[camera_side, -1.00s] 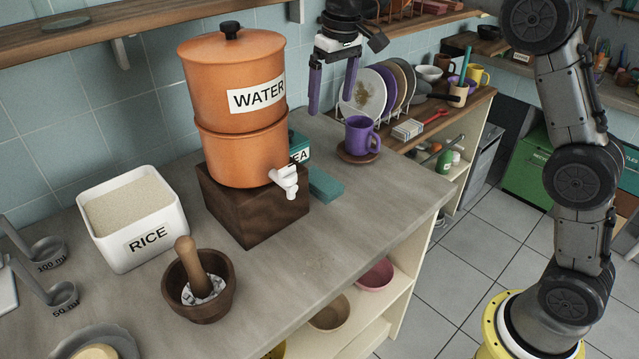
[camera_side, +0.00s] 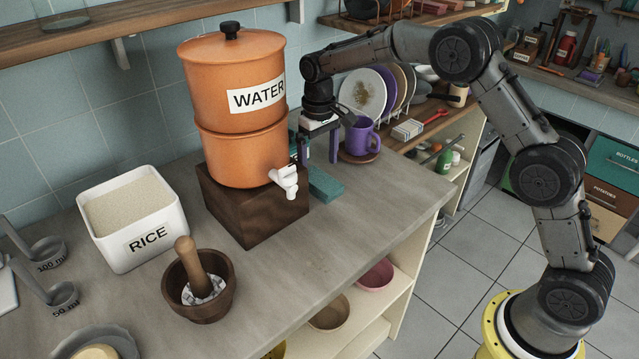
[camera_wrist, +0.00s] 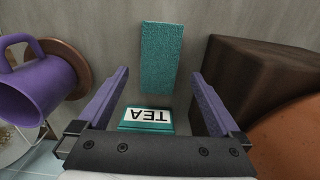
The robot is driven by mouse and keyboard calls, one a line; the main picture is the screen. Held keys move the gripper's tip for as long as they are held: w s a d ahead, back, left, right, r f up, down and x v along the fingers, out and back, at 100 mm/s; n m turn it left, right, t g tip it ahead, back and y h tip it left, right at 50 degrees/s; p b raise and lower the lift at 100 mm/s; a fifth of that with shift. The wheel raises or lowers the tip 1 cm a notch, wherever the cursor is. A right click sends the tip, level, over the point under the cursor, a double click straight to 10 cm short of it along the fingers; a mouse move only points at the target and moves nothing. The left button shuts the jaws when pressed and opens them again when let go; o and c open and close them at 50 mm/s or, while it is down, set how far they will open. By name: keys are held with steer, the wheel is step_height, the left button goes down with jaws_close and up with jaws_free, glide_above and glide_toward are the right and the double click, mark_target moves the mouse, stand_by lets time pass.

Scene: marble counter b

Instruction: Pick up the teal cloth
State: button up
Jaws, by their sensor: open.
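The teal cloth (camera_side: 325,185) lies folded as a flat rectangle on the counter, just right of the dark wooden block. In the wrist view the teal cloth (camera_wrist: 161,56) lies beyond my fingertips, roughly centred between their lines. My gripper (camera_side: 318,160) is open and empty, above the counter behind the cloth. In the wrist view my gripper (camera_wrist: 160,80) shows both purple fingers spread apart, with nothing between the tips. A teal tea box (camera_wrist: 147,119) sits below the gripper, nearer the wall than the cloth.
The dark block (camera_side: 252,208) carries the orange water dispenser (camera_side: 240,110), whose white tap juts towards the cloth. A purple mug (camera_side: 361,135) on a wooden coaster stands close to the gripper's right. Counter in front of the cloth is clear.

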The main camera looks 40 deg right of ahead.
mark_target(321, 179)
steer(key=f, duration=0.5)
steer(key=shift+s+d, duration=0.1)
steer(key=shift+s, duration=0.15)
steer(key=c, duration=1.4)
